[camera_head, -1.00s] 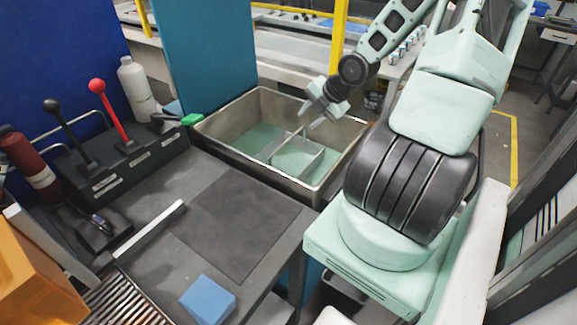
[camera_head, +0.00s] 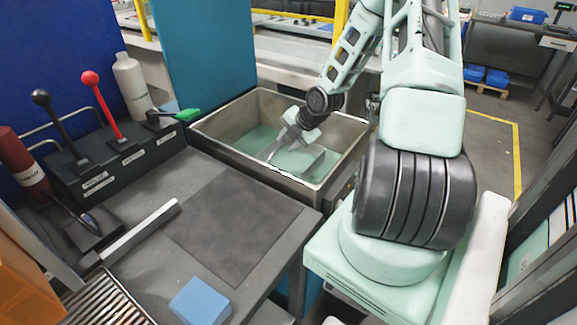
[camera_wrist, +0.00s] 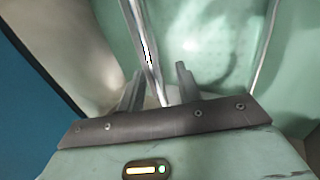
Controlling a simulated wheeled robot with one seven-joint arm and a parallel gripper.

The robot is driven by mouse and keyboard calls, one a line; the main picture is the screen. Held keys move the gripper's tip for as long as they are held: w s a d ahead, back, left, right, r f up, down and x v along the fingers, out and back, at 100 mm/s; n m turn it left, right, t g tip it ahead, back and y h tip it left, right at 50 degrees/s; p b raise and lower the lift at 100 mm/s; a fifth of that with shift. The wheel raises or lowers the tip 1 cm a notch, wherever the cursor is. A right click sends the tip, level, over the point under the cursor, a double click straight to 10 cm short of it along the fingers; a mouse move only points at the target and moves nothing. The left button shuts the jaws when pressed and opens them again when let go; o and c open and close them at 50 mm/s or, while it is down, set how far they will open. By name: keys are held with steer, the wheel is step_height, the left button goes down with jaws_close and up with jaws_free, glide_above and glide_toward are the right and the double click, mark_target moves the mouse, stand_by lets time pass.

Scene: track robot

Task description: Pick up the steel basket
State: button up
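The steel basket (camera_head: 305,160) sits in the grey tank (camera_head: 230,115), which has a pale green inside. My gripper (camera_head: 283,138) reaches down into the tank at the left part of the basket. In the wrist view, my gripper's two fingers (camera_wrist: 158,78) are apart. A shiny steel bar of the basket (camera_wrist: 147,52) runs between them, with gaps visible beside it. Another thin edge of the basket (camera_wrist: 266,50) shows at the right. The fingertips' depth on the bar is hard to tell.
The tank's walls surround my gripper closely. A teal panel (camera_head: 205,50) stands behind its left side. A bench with a dark mat (camera_head: 230,220), a blue block (camera_head: 200,300), levers (camera_head: 90,78) and a white bottle (camera_head: 130,85) lies to the left.

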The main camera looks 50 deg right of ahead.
steer(key=shift+w+f, duration=0.4)
steer(key=shift+f, duration=0.2)
jaws_close()
steer(key=shift+r, duration=0.1)
